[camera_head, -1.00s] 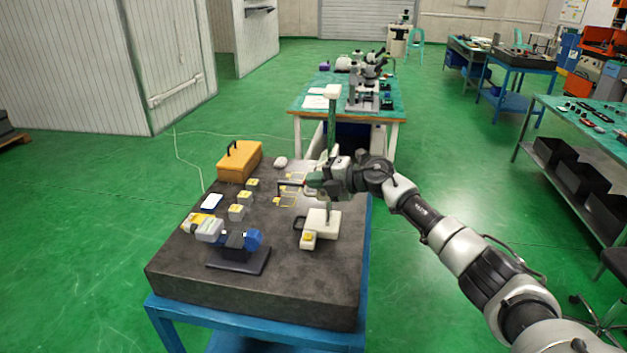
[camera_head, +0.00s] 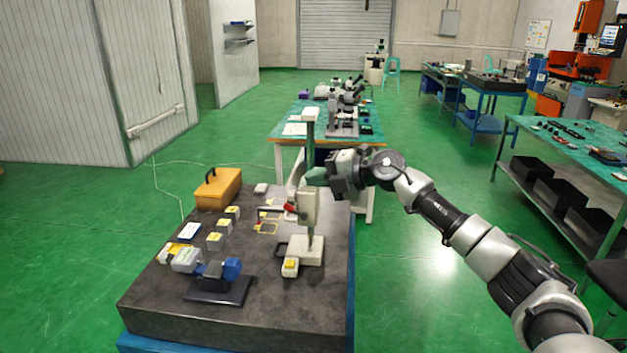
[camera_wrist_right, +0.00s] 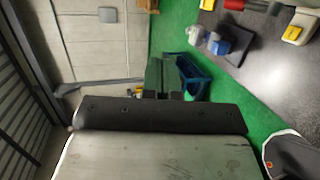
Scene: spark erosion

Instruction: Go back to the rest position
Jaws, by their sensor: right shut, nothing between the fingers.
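My right arm comes in from the right in the head view. My right gripper (camera_head: 326,178) is above the granite table (camera_head: 170,322), close to the column of the white-based stand (camera_head: 305,250), and is seen edge-on against it. I cannot tell whether it touches the column. It is shut and holds nothing. In the right wrist view a dark bar and a grey panel fill the lower part, and the granite table (camera_wrist_right: 240,75) shows at the upper right. My left gripper is not in view.
On the granite table are a yellow case (camera_head: 218,190), several small yellow-topped blocks, and a blue and grey device (camera_head: 220,280) on a dark plate. A green-topped bench (camera_head: 288,118) with microscopes stands behind. Another bench (camera_head: 560,140) is at the right. The green floor between is clear.

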